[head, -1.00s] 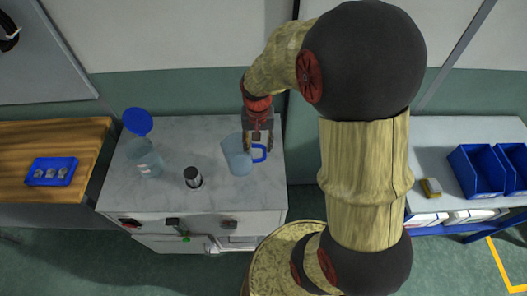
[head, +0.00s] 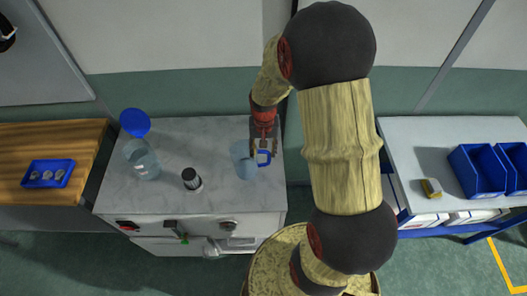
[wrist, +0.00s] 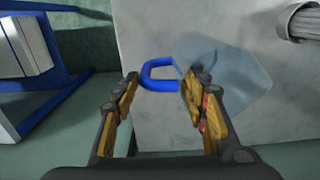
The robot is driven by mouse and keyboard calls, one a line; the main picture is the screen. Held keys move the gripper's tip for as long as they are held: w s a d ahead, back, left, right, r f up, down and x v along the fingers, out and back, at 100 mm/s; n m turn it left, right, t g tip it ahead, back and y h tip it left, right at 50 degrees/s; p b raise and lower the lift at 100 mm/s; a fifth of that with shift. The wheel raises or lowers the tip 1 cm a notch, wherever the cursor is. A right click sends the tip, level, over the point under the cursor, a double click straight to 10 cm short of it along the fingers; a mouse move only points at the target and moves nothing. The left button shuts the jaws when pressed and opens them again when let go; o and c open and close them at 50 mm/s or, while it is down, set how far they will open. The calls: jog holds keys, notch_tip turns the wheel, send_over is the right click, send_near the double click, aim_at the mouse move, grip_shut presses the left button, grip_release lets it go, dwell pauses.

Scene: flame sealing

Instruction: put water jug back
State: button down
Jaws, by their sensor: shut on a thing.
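The water jug (head: 243,161) is clear pale blue with a blue handle (head: 264,157). It is at the right part of the grey worktop (head: 225,128). I cannot tell whether its base touches the top. My gripper (head: 263,146) reaches down from behind it at the handle side. In the wrist view the blue handle (wrist: 158,76) lies between the two fingers, and the jug body (wrist: 235,82) is to the right, partly behind the right finger. My gripper is shut on the jug's handle.
A clear container (head: 142,162) with a raised round blue piece (head: 135,122) stands at the worktop's left. A black-topped cylinder (head: 191,179) stands near the front middle. A wooden table with a blue tray (head: 47,173) is left; a bench with blue bins (head: 475,172) is right.

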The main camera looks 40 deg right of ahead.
jog(key=shift+f, duration=0.15)
jog(key=c, duration=1.1)
grip_release()
jog(key=shift+c, duration=0.2)
jog(key=shift+o, duration=0.7)
notch_tip(320, 180, up, 12)
jog(key=r+p, duration=0.1)
jog(key=p, duration=0.1)
jog(key=s+a+r+n+t, duration=0.5)
jog(key=s+a+r+n, duration=0.2)
jog(key=s+a+r, duration=0.7)
notch_tip(320, 180, up, 4)
jog(key=shift+s+a+r+t, duration=0.1)
jog(key=shift+s+a+t, duration=0.25)
jog(key=shift+a, duration=0.3)
